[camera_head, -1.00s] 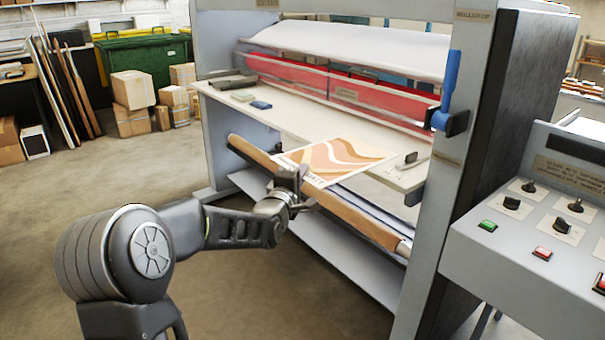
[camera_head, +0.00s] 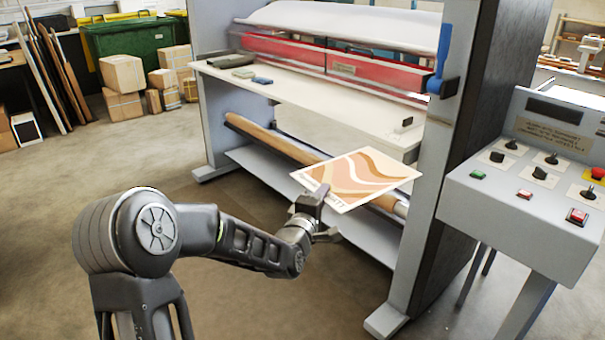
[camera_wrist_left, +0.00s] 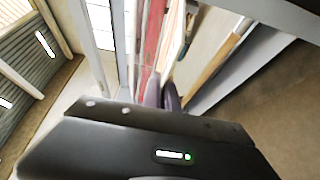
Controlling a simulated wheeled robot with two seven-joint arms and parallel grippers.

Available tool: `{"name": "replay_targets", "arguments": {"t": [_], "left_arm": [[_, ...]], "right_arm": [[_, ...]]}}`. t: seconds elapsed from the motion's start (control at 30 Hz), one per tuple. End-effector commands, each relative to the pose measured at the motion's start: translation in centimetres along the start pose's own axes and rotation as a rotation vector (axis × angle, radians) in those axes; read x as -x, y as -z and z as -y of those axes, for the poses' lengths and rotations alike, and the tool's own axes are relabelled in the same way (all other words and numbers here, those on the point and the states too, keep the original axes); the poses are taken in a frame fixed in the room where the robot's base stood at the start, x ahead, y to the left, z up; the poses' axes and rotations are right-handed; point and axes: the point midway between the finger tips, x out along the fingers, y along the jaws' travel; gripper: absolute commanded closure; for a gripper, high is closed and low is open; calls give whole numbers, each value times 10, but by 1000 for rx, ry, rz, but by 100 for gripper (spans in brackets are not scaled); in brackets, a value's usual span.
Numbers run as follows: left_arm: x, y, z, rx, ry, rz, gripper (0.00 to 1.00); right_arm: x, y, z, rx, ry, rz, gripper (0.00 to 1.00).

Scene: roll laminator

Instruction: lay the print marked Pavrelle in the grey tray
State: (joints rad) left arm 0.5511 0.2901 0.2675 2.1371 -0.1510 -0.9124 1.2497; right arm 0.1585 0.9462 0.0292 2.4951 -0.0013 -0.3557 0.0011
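A print (camera_head: 357,176) with orange, tan and cream wavy bands shows in the head view, held out level in front of the laminator. Small lettering runs along its near edge, too small to read. My left gripper (camera_head: 318,205) is shut on the print's near left edge. In the left wrist view the fingers (camera_wrist_left: 163,92) are close together, and the print (camera_wrist_left: 178,40) shows edge-on as a thin strip beyond them. My right gripper is in neither view. I see no grey tray that I can make out.
The roll laminator (camera_head: 335,65) has a pale feed table (camera_head: 310,100) with small items on it and a brown lower roller (camera_head: 270,142). A control console (camera_head: 535,190) stands at the right. Boxes (camera_head: 123,75) and a green bin (camera_head: 130,45) stand at the back left. The left floor is clear.

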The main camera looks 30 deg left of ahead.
Motion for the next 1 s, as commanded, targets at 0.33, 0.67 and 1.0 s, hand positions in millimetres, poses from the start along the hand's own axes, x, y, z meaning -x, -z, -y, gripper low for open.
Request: {"name": "replay_targets", "arguments": {"t": [0.33,0.67,1.0], "left_arm": [[43,-111,80,-1,11,130,100],[76,-161,110,2,2,193,100],[75,-160,110,2,1,192,100]], "right_arm": [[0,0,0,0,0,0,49],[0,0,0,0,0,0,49],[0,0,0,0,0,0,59]]}}
